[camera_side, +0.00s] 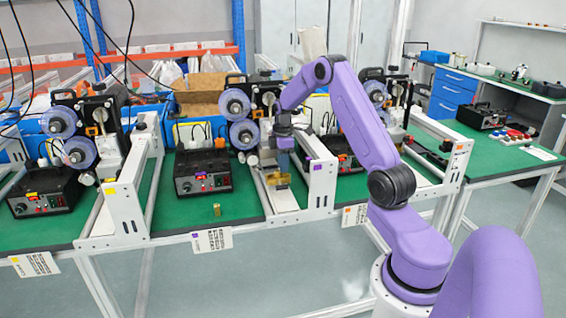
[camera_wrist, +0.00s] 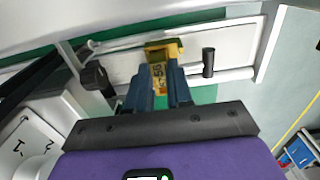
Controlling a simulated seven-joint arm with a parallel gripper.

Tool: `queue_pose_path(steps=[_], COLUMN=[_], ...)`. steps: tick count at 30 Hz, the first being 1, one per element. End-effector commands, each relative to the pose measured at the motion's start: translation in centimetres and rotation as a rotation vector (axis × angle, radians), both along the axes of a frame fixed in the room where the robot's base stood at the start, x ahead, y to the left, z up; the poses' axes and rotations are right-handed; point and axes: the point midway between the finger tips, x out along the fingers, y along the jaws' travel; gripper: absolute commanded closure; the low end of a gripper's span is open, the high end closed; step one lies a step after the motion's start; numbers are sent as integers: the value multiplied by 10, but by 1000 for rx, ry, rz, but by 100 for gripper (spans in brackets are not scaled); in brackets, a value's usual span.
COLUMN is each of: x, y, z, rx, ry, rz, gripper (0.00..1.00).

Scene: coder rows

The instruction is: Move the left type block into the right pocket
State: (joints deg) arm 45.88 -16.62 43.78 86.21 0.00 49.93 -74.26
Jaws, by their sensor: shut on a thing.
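A brass type block (camera_wrist: 158,74) with dark raised characters sits between the blue fingertips of my gripper (camera_wrist: 161,88) in the wrist view. My gripper is shut on it. A yellow holder (camera_wrist: 174,48) frames the block's far end and right side; I cannot tell whether the block is seated in a pocket or just over it. In the side view my gripper (camera_side: 281,172) points down over the middle station, and the yellow holder (camera_side: 279,181) shows small at its tips. The separate pockets and any other type block are too small or hidden to tell.
A brass cylinder (camera_side: 217,210) stands on the green table left of my gripper. A black control box (camera_side: 202,172) is behind it. White frame rails (camera_side: 321,180) stand close on the right. A black knob (camera_wrist: 96,75) and a black post (camera_wrist: 208,62) flank the holder.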

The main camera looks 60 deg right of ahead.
Motion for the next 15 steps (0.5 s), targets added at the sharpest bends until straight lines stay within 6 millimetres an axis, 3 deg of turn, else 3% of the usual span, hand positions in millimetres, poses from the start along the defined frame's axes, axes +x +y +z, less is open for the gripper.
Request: queue_pose_path(steps=[1,3,15], x=[0,0,0], y=[0,0,0], z=[-1,-1,5], rx=[1,1,0], ry=[1,1,0], rz=[0,0,0], gripper=[73,50,50])
